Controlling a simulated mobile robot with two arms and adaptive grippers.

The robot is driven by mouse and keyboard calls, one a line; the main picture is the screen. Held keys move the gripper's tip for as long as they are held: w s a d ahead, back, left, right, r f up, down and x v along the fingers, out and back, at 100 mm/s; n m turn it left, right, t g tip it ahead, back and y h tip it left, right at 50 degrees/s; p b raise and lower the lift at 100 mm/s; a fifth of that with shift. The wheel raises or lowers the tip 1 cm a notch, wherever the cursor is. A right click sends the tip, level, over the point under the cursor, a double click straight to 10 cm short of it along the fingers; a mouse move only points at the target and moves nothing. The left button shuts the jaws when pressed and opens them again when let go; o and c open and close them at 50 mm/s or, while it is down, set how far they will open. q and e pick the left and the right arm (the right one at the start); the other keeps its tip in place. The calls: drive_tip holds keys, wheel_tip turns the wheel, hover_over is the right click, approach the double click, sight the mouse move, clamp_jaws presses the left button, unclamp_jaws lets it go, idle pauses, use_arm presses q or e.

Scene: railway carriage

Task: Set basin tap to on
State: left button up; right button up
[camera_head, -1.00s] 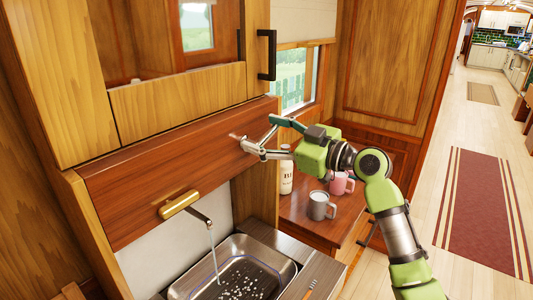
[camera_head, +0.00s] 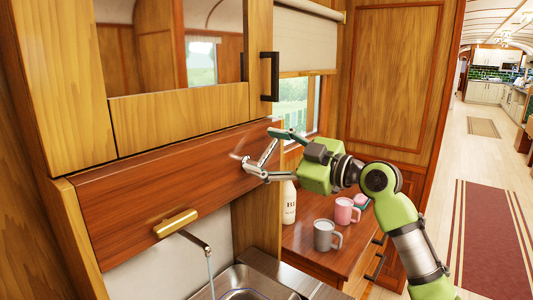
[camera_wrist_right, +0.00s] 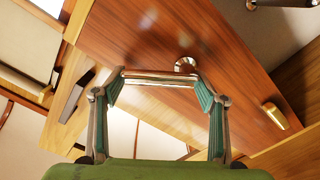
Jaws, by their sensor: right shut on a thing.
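The basin tap has a brass block (camera_head: 176,222) on the wooden panel and a dark spout (camera_head: 197,243). A thin stream of water (camera_head: 211,275) runs from the spout into the steel basin (camera_head: 248,278). A small chrome handle (camera_wrist_right: 160,79) with a round mount (camera_wrist_right: 185,64) is on the panel, right of the spout in the head view. My right gripper (camera_head: 259,153) is at this handle. In the wrist view its fingers (camera_wrist_right: 158,88) are at the two ends of the chrome bar and shut on it. My left gripper is not in view.
A white bottle (camera_head: 289,202), a grey mug (camera_head: 324,236) and a pink mug (camera_head: 344,211) stand on the wooden counter (camera_head: 302,258) below my right arm. A cabinet with a black handle (camera_head: 269,76) is above. Open floor (camera_head: 440,170) lies to the right.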

drive_tip(key=o, duration=1.6)
drive_tip(key=shift+d, duration=0.1)
drive_tip(key=v, duration=1.2)
